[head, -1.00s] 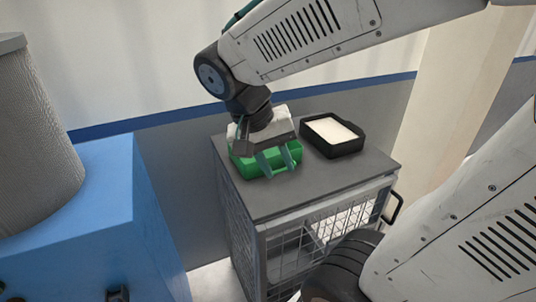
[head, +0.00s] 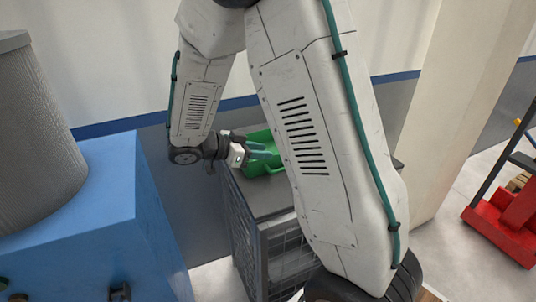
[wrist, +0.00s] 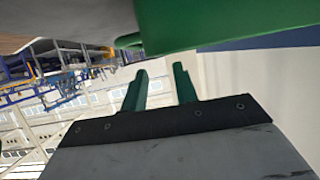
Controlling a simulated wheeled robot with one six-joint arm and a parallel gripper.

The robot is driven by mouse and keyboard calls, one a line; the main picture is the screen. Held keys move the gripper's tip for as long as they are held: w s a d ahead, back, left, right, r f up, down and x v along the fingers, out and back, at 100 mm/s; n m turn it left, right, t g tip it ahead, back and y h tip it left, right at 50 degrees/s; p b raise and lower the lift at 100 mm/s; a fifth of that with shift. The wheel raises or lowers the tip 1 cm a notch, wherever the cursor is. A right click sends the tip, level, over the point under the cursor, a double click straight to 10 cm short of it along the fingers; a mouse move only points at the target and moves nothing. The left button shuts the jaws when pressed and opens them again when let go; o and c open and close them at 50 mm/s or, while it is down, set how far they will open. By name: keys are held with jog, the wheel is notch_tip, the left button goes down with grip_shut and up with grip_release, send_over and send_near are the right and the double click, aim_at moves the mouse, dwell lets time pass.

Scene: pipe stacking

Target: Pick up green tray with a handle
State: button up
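The green tray (head: 258,167) rests on the grey top of a mesh cabinet (head: 262,200), partly hidden behind my arm in the head view. In the wrist view it fills the upper middle (wrist: 205,22), with a small green part, perhaps its handle, at its left edge. My gripper (head: 274,151) is turned sideways at the tray's left side, its fingers overlapping the tray in the head view. In the wrist view the two green fingers (wrist: 160,68) are apart with nothing between them, below the tray in the picture. Whether they touch the tray is unclear.
A blue box (head: 70,215) with a grey cylinder (head: 35,130) on it stands to the left. A red cart (head: 505,225) stands on the floor at the right. A wall is behind the cabinet. My arm hides the cabinet top's right part.

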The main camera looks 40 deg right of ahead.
jog(key=x, duration=0.5)
jog(key=shift+f, duration=0.4)
grip_shut()
jog(key=shift+r, duration=0.1)
